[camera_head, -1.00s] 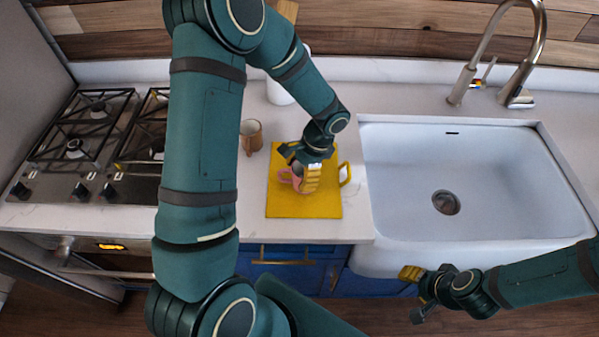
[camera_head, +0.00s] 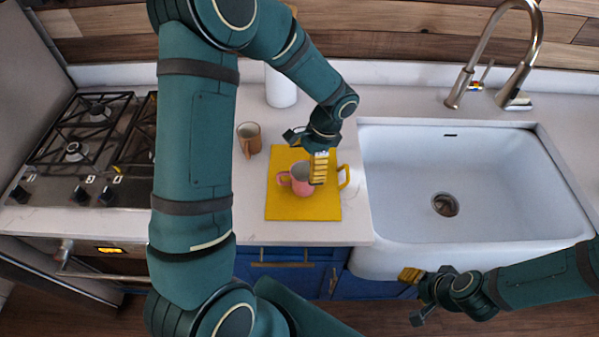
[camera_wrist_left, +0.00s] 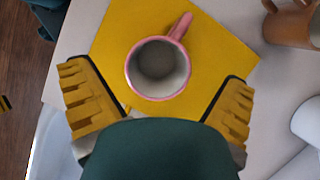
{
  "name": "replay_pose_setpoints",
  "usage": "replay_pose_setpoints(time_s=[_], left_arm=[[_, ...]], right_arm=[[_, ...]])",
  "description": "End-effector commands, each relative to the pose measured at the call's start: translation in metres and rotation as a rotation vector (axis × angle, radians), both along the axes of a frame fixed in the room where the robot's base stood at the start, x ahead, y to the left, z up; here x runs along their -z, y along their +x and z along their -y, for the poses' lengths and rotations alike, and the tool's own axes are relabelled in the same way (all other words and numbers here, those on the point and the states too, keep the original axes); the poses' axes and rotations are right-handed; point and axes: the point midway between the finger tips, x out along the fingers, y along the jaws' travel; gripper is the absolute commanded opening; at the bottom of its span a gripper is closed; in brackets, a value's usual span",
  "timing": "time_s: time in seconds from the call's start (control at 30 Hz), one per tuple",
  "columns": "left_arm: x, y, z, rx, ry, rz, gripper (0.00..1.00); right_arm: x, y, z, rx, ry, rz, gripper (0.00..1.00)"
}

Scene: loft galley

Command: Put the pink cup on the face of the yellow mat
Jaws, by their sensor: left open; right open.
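The pink cup (camera_head: 302,182) stands upright on the yellow mat (camera_head: 283,208), its handle to the left in the head view. In the left wrist view the cup (camera_wrist_left: 158,70) looks empty, and the mat (camera_wrist_left: 125,30) shows around it. My left gripper (camera_head: 305,159) is open just above the cup. One yellow-padded finger covers the cup's right side in the head view. In the wrist view the fingers are spread wide on both sides, clear of the cup. My right gripper (camera_head: 414,297) is open and empty, low in front of the sink.
A brown mug (camera_head: 249,139) stands left of the mat, and a white cylinder (camera_head: 281,88) stands behind. A yellow loop (camera_head: 345,177) shows at the mat's right edge. The sink (camera_head: 470,225) is to the right, the gas stove (camera_head: 75,165) to the left.

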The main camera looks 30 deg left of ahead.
Motion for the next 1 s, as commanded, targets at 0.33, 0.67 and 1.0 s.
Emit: replay_pose_setpoints(time_s=[0.33,0.67,1.0], left_arm=[[-0.057,0.019,0.014,0.001,-0.001,0.002,1.0],[-0.068,0.021,0.016,0.001,0.0,-0.002,1.0],[-0.067,0.021,0.016,0.001,0.0,-0.002,1.0]], right_arm=[[-0.002,0.0,0.0,0.0,0.0,0.0,0.47],[-0.002,0.0,0.0,0.0,0.001,0.0,0.47],[-0.002,0.0,0.0,0.0,0.0,0.0,0.47]])
